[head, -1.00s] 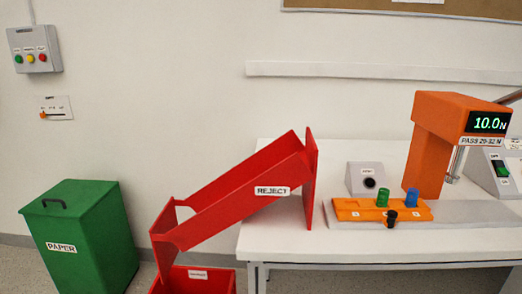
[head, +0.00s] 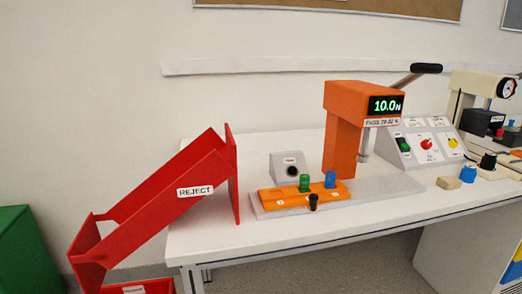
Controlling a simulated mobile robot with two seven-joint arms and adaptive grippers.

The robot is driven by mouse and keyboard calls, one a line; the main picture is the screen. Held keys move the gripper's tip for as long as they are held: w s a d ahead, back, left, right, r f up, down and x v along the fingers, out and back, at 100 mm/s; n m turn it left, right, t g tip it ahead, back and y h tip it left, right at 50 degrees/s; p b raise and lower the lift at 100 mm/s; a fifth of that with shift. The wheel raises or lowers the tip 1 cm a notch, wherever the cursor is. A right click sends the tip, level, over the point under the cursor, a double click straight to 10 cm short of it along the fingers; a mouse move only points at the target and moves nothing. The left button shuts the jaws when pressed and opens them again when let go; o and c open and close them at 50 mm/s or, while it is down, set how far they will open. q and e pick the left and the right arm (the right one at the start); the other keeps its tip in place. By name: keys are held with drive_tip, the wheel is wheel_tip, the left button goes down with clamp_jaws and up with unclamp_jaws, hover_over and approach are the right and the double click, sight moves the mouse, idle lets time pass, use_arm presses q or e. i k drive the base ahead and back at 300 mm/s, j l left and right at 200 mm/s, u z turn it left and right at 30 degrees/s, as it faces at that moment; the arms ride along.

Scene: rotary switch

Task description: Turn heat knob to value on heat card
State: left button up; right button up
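A grey sloped control panel (head: 413,142) stands on the table right of the orange press. No card marked as the heat card can be made out. Neither of my grippers shows in the head view.
The orange press (head: 342,135) reads 10.0 N. An orange fixture (head: 300,196) holds green, blue and black parts. A red reject chute (head: 170,195) stands at left. A beige machine (head: 480,100), a blue cap (head: 468,174) and a tan block (head: 448,183) are at right.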

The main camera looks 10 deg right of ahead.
sight(426, 145)
drive_tip(key=z, duration=1.4)
